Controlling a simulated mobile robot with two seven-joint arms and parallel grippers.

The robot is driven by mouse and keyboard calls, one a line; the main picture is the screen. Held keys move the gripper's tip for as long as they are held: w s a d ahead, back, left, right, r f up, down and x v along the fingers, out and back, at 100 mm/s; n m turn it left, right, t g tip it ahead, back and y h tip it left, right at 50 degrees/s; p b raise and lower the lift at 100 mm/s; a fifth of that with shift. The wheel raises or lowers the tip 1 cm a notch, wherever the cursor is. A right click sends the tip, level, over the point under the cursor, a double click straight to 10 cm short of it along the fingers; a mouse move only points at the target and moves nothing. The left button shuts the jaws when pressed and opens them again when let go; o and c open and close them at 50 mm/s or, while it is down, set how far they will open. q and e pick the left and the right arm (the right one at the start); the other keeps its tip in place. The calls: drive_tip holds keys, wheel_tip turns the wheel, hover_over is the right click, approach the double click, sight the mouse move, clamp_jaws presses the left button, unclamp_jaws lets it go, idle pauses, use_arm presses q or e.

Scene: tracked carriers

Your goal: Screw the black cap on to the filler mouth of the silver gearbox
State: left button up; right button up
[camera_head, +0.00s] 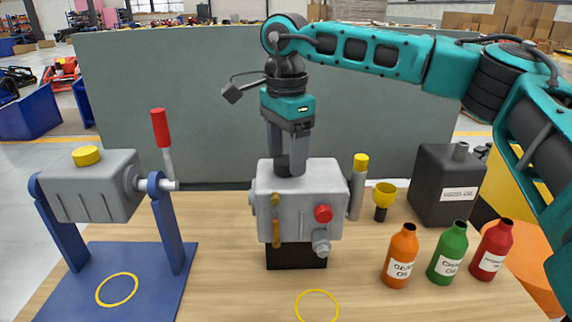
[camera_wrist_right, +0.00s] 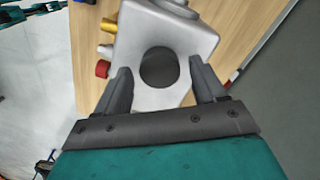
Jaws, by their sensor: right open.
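The silver gearbox (camera_head: 262,205) stands on a black block in the middle of the bench, with a red plug on its front. The black cap (camera_head: 282,168) sits on top of the gearbox; any mouth under it is hidden. My right gripper (camera_head: 289,160) points down over the cap and is open. In the right wrist view the round cap (camera_wrist_right: 158,68) lies between the two open fingers (camera_wrist_right: 162,72), with a gap on each side, above the gearbox top (camera_wrist_right: 150,25). How far down the cap is screwed cannot be told. My left gripper is not in view.
A grey housing with a yellow cap (camera_head: 87,156) hangs in a blue stand (camera_head: 180,235) at left, beside a red-handled lever (camera_head: 161,130). Orange (camera_head: 399,250), green (camera_head: 450,245) and red (camera_head: 492,245) bottles, a yellow funnel (camera_head: 384,193) and a dark canister (camera_head: 430,190) are at right.

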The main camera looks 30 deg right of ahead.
drive_tip(key=shift+c, duration=0.4)
drive_tip(key=c, duration=0.7)
drive_tip(key=m, duration=0.7)
drive_tip(key=shift+m, duration=1.4)
